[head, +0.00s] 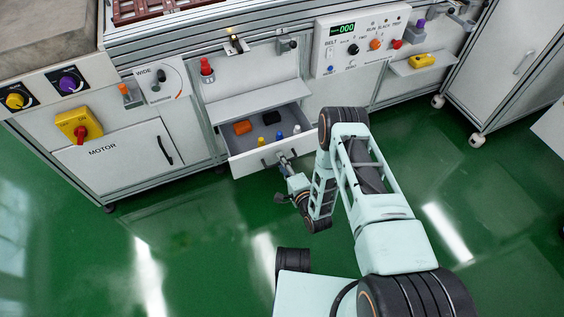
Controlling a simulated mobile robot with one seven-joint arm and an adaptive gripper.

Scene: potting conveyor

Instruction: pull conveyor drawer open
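The conveyor drawer (245,162) is pulled out from the conveyor's white front, and its grey inside shows. In it lie an orange item (243,128), a dark block (271,117) and several small capped bottles. My gripper (284,160) is at the drawer's front panel, right of its middle, where the handle would be. The handle is hidden by the gripper or too small to make out. The fingers are too small to show whether they are open or shut.
A control panel (358,40) is above right of the drawer. The motor door (118,158) with a black handle is at left, below a yellow switch box (79,126). A wheeled white cabinet (512,60) stands at right. The green floor (190,240) in front is clear.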

